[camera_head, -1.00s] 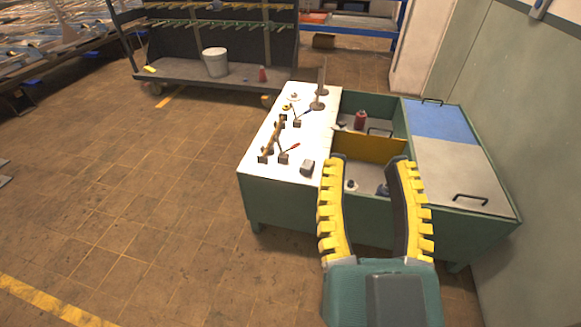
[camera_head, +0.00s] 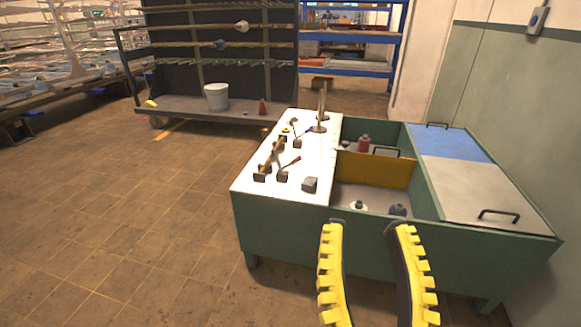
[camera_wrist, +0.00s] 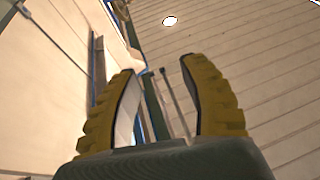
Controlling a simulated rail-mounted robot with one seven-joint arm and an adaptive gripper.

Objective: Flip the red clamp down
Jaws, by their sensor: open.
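My gripper (camera_head: 368,228) is open and empty, with its yellow ribbed fingers pointing up at the front of the green bench in the head view. It also shows in the wrist view (camera_wrist: 160,65), with nothing between the fingers. A small clamp with a red handle (camera_head: 291,163) sits on the white top (camera_head: 265,178) of the bench, left of and beyond my gripper. The red handle slants upward to the right. The clamp is small, so its exact position is hard to tell. My gripper is apart from it.
A brown bar handle (camera_head: 270,156), a grey block (camera_head: 310,185) and a tall post (camera_head: 322,104) stand on the white top. Right of it are an open bin with a yellow divider (camera_head: 375,169), a red bottle (camera_head: 363,143) and a handled lid (camera_head: 480,192). The floor at left is clear.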

